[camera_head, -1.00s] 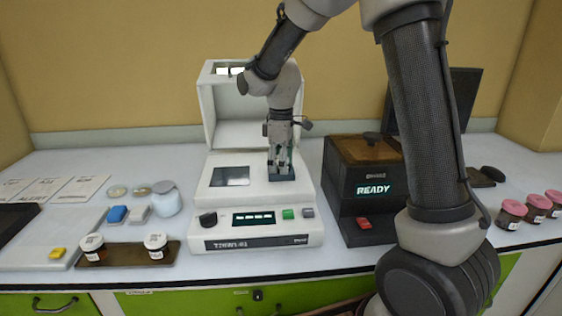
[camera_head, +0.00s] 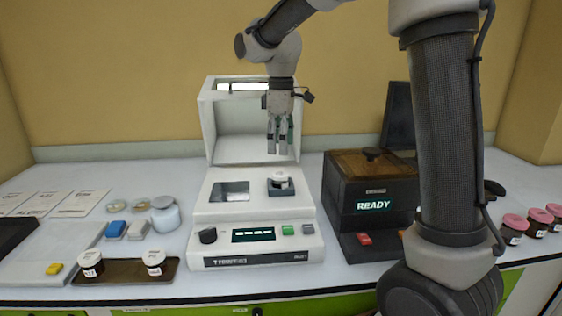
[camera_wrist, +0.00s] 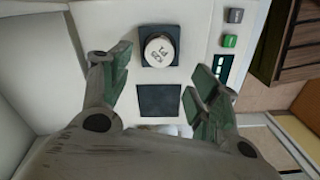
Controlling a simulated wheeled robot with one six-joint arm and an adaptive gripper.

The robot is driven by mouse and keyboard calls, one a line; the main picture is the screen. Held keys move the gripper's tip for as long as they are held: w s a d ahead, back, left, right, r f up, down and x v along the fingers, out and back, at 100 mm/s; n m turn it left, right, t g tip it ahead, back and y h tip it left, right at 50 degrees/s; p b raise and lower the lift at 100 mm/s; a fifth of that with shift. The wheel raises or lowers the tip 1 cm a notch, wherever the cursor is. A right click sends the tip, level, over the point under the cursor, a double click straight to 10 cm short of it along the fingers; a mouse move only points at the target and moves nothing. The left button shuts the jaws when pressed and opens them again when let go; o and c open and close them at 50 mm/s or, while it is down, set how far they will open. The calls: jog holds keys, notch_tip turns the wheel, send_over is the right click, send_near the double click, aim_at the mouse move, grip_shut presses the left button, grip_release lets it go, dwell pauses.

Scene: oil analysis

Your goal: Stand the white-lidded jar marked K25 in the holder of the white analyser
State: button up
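The white analyser (camera_head: 262,212) stands in the middle of the bench with its cover raised. A white-lidded jar (camera_head: 280,178) stands upright in the analyser's dark square holder (camera_head: 288,191). In the wrist view, the jar's white lid (camera_wrist: 159,49) sits inside the dark holder frame (camera_wrist: 143,34); marks show on the lid, but I cannot read them surely. My gripper (camera_head: 277,151) is above the jar, apart from it. Its fingers are spread and empty in the wrist view (camera_wrist: 160,86).
Two more white-lidded jars (camera_head: 90,264) (camera_head: 154,262) stand on a brown tray (camera_head: 122,268) at the left. A dark device reading READY (camera_head: 370,190) stands right of the analyser. Pink-lidded jars (camera_head: 514,226) are at the far right.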

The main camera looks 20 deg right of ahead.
jog(key=s+d+r+m+t, duration=0.1)
jog(key=s+d+r+m, duration=0.2)
jog(key=s+d, duration=0.25)
jog(key=s+d+r+m+t, duration=0.1)
jog(key=s+d+r+m, duration=0.2)
jog(key=s, duration=0.4)
jog(key=s+d+f+m+t, duration=0.1)
jog(key=s+d+f+m, duration=0.1)
jog(key=s, duration=0.5)
jog(key=s+d+f+m+t, duration=0.1)
jog(key=s+d+f+m, duration=0.2)
jog(key=s, duration=0.4)
jog(key=shift+s+d+f+m, duration=0.15)
jog(key=shift+s+d+m, duration=0.05)
jog(key=shift+d+m, duration=0.45)
